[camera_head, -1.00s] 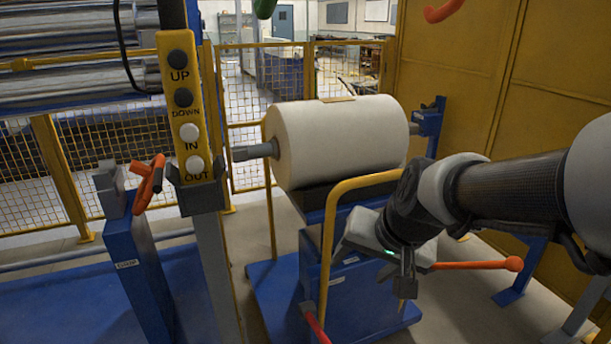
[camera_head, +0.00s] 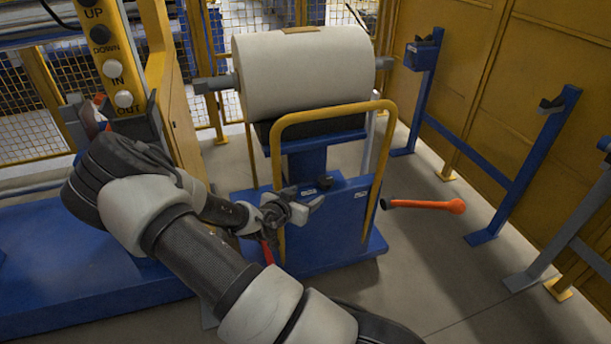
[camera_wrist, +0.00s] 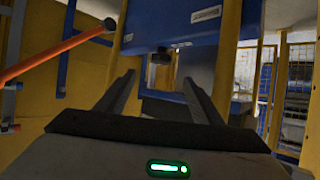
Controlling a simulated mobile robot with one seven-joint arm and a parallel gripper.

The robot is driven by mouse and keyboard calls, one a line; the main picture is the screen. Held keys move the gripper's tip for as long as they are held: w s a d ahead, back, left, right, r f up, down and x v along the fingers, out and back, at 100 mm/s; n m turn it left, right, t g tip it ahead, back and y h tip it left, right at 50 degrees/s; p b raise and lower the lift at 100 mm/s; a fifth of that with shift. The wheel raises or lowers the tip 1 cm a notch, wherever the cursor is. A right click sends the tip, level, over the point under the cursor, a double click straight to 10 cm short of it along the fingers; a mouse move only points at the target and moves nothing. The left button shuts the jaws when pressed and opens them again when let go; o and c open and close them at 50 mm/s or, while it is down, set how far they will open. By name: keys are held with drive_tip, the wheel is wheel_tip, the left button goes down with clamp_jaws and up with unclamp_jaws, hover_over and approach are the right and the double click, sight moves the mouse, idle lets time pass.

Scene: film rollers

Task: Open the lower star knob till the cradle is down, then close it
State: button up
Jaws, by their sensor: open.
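A small dark knob (camera_head: 325,182) sits on the blue cart (camera_head: 350,200); its star shape is too small to make out. In the wrist view a dark knob (camera_wrist: 160,57) is seen between and beyond my fingers, below a blue panel. My gripper (camera_head: 305,199) is open and empty just left of and below the knob in the head view, apart from it. Its two spread fingers show in the wrist view (camera_wrist: 160,95). The black cradle (camera_head: 330,127) is under the big white roll (camera_head: 305,75), on a blue column.
A yellow handle frame (camera_head: 279,165) arches in front of the cart. An orange lever (camera_head: 425,205) sticks out right, and a red one (camera_head: 267,252) hangs low. Blue stands (camera_head: 425,85) line the right wall. A button post (camera_head: 112,60) is at left.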

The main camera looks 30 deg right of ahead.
sight(326, 179)
drive_tip(key=shift+h, duration=0.3)
drive_tip(key=b+x, duration=0.1)
drive_tip(key=x, duration=0.5)
drive_tip(key=b+x, duration=0.1)
drive_tip(key=x, duration=0.4)
drive_tip(key=b+x, duration=0.2)
drive_tip(key=x, duration=0.4)
drive_tip(key=shift+w+d+r, duration=0.25)
drive_tip(key=shift+w+d, duration=0.05)
drive_tip(key=shift+w, duration=0.2)
drive_tip(key=shift+c, duration=0.4)
drive_tip(key=c, duration=1)
drive_tip(key=shift+o, duration=0.2)
